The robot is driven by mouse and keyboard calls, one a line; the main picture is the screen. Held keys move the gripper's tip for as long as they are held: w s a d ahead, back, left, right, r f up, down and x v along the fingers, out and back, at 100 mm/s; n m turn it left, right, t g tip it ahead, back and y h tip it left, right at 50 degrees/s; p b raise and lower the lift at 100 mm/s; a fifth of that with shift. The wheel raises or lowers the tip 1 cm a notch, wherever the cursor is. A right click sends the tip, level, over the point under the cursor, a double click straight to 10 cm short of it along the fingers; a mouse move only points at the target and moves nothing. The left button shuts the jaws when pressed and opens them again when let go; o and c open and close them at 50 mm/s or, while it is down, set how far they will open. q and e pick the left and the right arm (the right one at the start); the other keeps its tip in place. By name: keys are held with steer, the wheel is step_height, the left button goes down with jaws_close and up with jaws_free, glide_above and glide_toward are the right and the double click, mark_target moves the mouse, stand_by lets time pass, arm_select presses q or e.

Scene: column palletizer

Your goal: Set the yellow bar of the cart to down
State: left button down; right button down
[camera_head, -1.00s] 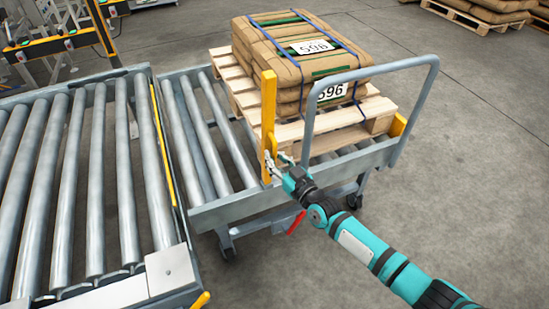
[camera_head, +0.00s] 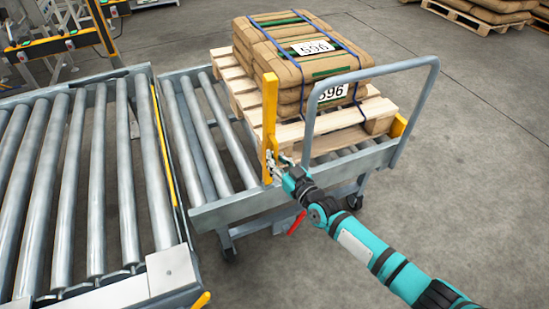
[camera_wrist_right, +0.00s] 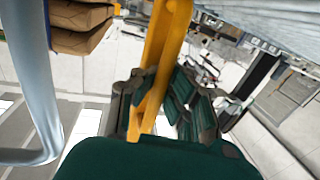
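My right gripper (camera_head: 273,166) is at the lower part of the bar, coming from the front right. In the right wrist view the bar (camera_wrist_right: 158,85) runs between the two fingers of my right gripper (camera_wrist_right: 160,90). The fingertips lie close against it on both sides and look shut on it; the exact contact is partly hidden. My left gripper is not in view.
The cart carries a wooden pallet (camera_head: 375,113) with stacked brown sacks (camera_head: 285,62). A grey handle frame (camera_head: 372,73) rises beside my right gripper. A roller conveyor (camera_head: 93,190) stands at the left.

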mark_target(263, 135)
steer(key=shift+w+r, duration=0.15)
steer(key=shift+r, duration=0.05)
steer(key=shift+w+a+r+g+p, duration=0.1)
steer(key=shift+w+r+g+p, duration=0.25)
steer(key=shift+p, duration=0.45)
steer(key=w+g, duration=0.1)
steer(key=w, duration=0.1)
steer(key=w+a+g+h+p, duration=0.1)
steer(key=w, duration=0.2)
steer(key=w+a+m+g+h+p, duration=0.1)
steer(key=w+g, duration=0.1)
steer(key=shift+w+a+r, duration=0.15)
steer(key=shift+w+a, duration=0.05)
steer(key=shift+w, duration=0.1)
steer(key=shift+w+a+f+g+h+b, duration=0.1)
steer(key=shift+w+a+g+h+b, duration=0.1)
steer(key=shift+w+g, duration=0.2)
steer(key=shift+w+a+f+g+h+b, duration=0.15)
steer(key=shift+w+g+h, duration=0.1)
steer(key=shift+w, duration=0.25)
steer(key=shift+d, duration=0.1)
